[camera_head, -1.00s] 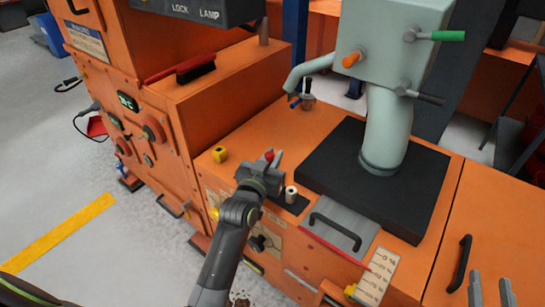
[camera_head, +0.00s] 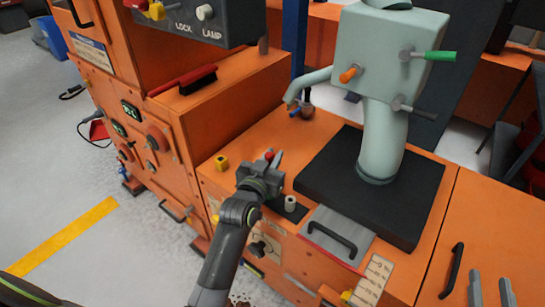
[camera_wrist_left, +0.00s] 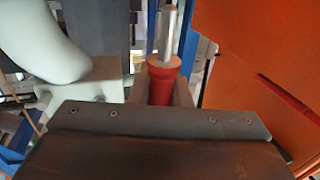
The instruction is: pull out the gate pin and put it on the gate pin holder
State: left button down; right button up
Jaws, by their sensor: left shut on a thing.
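My left gripper (camera_head: 268,164) is over the orange bench top, near its front left part. It is shut on the gate pin, whose red part (camera_head: 269,155) shows between the fingers. In the left wrist view the red part of the pin (camera_wrist_left: 160,86) sits between the jaws (camera_wrist_left: 160,104), with a bare metal rod pointing up from it. I cannot tell where the pin's lower end is. A cream post on a dark plate (camera_head: 290,203), perhaps the gate pin holder, stands just right of the gripper. My right gripper (camera_head: 490,290) is open and empty at the lower right edge.
A pale green machine (camera_head: 385,60) with levers stands on a black slab (camera_head: 325,178) to the right. A grey plate with a black handle (camera_head: 333,238) is in front. The orange cabinet (camera_head: 180,110) rises at left.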

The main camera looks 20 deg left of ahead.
jog(key=shift+r, duration=0.3)
jog(key=shift+r, duration=0.1)
notch_tip(320, 180, up, 4)
jog(key=p, duration=0.4)
jog(key=shift+r+p, duration=0.1)
jog(key=shift+p, duration=0.25)
